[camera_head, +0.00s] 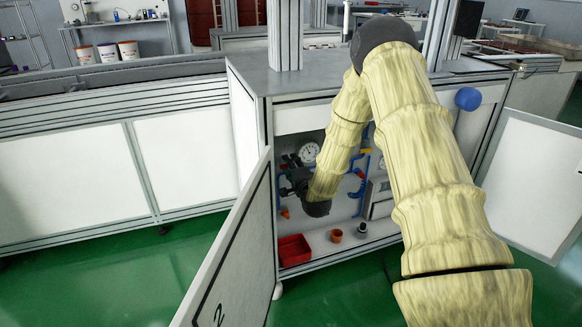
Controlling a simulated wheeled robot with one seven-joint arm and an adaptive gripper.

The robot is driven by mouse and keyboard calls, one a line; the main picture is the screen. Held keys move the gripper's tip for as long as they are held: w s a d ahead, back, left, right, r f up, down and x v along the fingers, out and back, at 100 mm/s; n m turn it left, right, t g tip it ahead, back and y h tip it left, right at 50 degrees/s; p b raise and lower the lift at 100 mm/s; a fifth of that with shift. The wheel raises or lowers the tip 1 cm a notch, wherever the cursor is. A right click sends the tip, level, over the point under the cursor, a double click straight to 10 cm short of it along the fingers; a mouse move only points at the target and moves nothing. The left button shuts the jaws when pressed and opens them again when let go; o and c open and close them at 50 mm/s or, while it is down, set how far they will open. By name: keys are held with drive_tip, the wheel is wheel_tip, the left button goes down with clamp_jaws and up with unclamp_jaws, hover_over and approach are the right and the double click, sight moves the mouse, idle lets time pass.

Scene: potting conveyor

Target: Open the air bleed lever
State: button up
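My arm, in a pale yellow sleeve, reaches into an open cabinet (318,245). My gripper (289,172) is dark and small, at the left part of the cabinet's inside, just left of and below a round white gauge (309,152). The gap between its fingers cannot be made out. Blue pipes (366,165) run on the back panel, partly behind my arm. A small orange part (285,213) shows just below the gripper, and another orange part (365,151) shows right of the forearm. I cannot tell which part is the air bleed lever; my gripper or arm may hide it.
The left cabinet door (232,258) and right door (535,182) stand open. A red bin (293,250), an orange cup (336,235) and a small dark-topped item (362,229) stand on the cabinet floor. Green floor (345,300) lies clear in front.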

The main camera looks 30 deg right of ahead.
drive_tip(key=shift+c, duration=0.4)
clamp_jaws()
